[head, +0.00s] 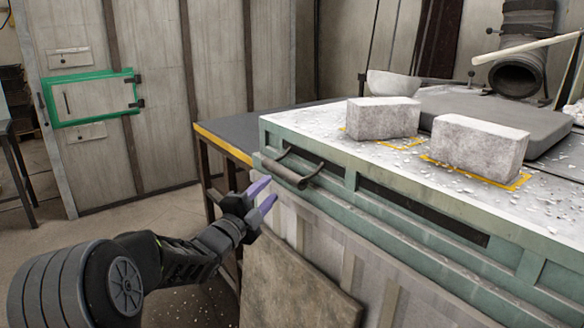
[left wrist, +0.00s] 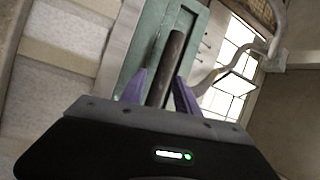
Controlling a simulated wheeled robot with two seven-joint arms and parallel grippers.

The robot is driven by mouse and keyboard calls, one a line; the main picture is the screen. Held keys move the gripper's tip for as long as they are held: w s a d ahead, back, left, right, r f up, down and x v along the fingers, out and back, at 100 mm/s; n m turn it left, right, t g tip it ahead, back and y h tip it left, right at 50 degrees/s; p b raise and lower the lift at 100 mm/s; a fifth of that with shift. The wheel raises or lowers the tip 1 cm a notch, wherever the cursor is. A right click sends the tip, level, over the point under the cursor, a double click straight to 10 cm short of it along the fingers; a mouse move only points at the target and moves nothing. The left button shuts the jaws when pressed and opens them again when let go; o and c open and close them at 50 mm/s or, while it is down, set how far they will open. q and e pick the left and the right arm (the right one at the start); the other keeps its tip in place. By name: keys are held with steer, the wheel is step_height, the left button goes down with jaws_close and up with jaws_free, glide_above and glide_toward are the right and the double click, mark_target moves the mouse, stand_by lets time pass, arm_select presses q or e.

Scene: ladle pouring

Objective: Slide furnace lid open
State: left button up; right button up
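The furnace (head: 400,215) is a green-framed box at the right of the head view, with a debris-strewn pale top. A dark cylindrical handle (head: 284,173) on brackets sticks out from the left end of its front. I cannot tell whether the lid behind it has shifted. My left gripper (head: 267,193) is open, its purple fingertips just below and left of the handle. In the left wrist view the handle (left wrist: 168,65) lines up between the parted fingers (left wrist: 160,78). I cannot tell whether they touch it. My right gripper is not in view.
Two grey blocks (head: 382,118) (head: 478,147) sit on the furnace top. A dark grey slab (head: 495,113) lies behind them. A pale bowl (head: 393,83) stands at the back. A dark table (head: 255,122) adjoins the furnace's left end. Floor is free at the left.

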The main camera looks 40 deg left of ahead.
mark_target(285, 175)
arm_select(q)
steer(key=shift+d+r+m, duration=0.5)
steer(key=shift+r+m, duration=0.05)
steer(key=shift+m, duration=0.35)
steer(key=shift+a+f, duration=0.1)
steer(key=shift+p+x, duration=0.6)
steer(key=shift+x, duration=3.35)
jaws_close()
